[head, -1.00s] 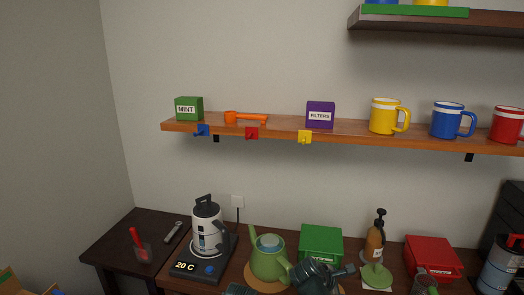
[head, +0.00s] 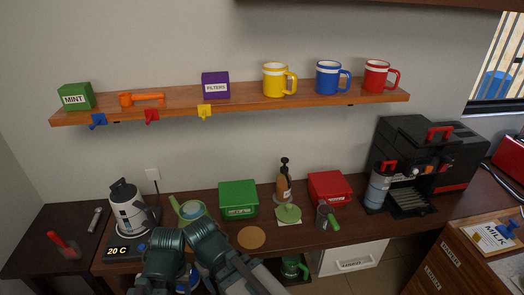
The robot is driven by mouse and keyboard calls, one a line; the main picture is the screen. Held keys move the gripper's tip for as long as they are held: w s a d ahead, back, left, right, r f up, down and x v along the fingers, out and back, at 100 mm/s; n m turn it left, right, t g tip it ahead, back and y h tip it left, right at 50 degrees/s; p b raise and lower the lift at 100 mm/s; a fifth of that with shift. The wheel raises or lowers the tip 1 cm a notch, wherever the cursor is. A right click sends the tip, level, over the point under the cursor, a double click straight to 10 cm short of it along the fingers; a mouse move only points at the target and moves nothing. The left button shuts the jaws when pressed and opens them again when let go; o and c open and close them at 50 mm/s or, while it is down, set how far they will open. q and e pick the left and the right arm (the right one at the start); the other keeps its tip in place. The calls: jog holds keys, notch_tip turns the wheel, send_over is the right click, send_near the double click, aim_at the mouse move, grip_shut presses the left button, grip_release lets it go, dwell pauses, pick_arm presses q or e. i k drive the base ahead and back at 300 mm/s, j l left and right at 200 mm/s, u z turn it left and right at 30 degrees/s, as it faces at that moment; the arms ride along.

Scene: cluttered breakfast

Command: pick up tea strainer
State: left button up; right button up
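A small grey metal cup with a green handle (head: 324,215), which looks like the tea strainer, stands on the counter right of a green round piece (head: 288,213); I cannot be sure of its identity. Its handle points to the lower right. My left gripper (head: 168,243) and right gripper (head: 200,229) are close together at the front of the counter, well left of the cup. Their fingertips are hard to make out, and I see nothing clearly held. Both are beside the green teapot (head: 190,209), whose lower part they hide.
The kettle (head: 130,208) stands on its base at the left. A green box (head: 238,198), bottle (head: 284,185) and red box (head: 329,187) line the back. A round tan mat (head: 251,238) is bare. The coffee machine (head: 430,150) stands at the right.

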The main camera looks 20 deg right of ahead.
aim_at(323, 224)
jog(key=z, duration=1.35)
